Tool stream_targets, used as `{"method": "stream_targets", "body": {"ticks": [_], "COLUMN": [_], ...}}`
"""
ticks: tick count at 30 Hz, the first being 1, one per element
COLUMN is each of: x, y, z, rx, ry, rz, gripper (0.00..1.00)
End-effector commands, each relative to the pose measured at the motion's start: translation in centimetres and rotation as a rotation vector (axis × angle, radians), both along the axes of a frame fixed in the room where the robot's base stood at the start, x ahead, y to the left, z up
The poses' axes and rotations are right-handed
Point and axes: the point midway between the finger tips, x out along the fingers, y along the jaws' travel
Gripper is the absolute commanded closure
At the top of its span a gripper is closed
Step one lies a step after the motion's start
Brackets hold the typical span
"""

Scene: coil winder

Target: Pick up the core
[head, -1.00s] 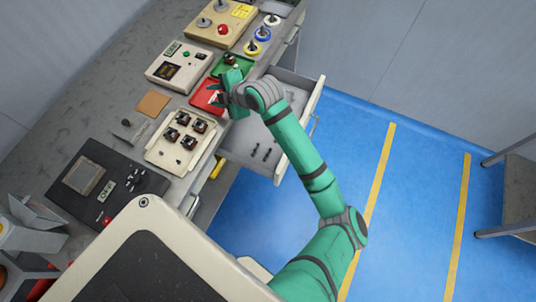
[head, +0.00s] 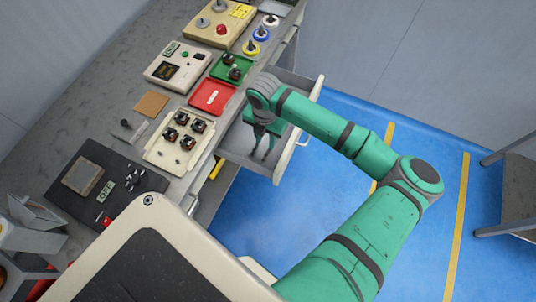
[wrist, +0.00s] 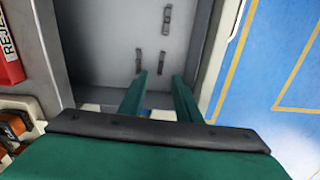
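Several small dark cores lie on the grey floor of the open drawer (head: 238,138). In the wrist view one core (wrist: 167,18) lies farther off, one (wrist: 138,60) is by the left fingertip, and one (wrist: 163,62) shows between the fingertips. My gripper (head: 264,155) points down into the drawer; in the head view it hides most of the cores. In the wrist view my gripper (wrist: 160,77) is open, with a clear gap between its green fingers and nothing held. I cannot tell its height above the cores.
The drawer walls stand close around my gripper. On the bench are a red tray (head: 224,96), a green tray (head: 243,77) with dark wound parts, and a cream tray (head: 160,153) with several coils. Control boxes stand behind.

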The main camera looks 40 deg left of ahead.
Motion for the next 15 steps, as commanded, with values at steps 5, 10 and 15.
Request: {"method": "stream_targets", "body": {"ticks": [5, 10, 15], "x": [0.1, 0.2, 0.3], "y": [-0.3, -0.4, -0.4], "z": [-2.8, -4.1, -5.5], "rx": [0.002, 0.003, 0.001], "ry": [0.002, 0.001, 0.001], "rz": [-0.009, -0.010, -0.011], "gripper": [0.70, 0.70, 0.70]}}
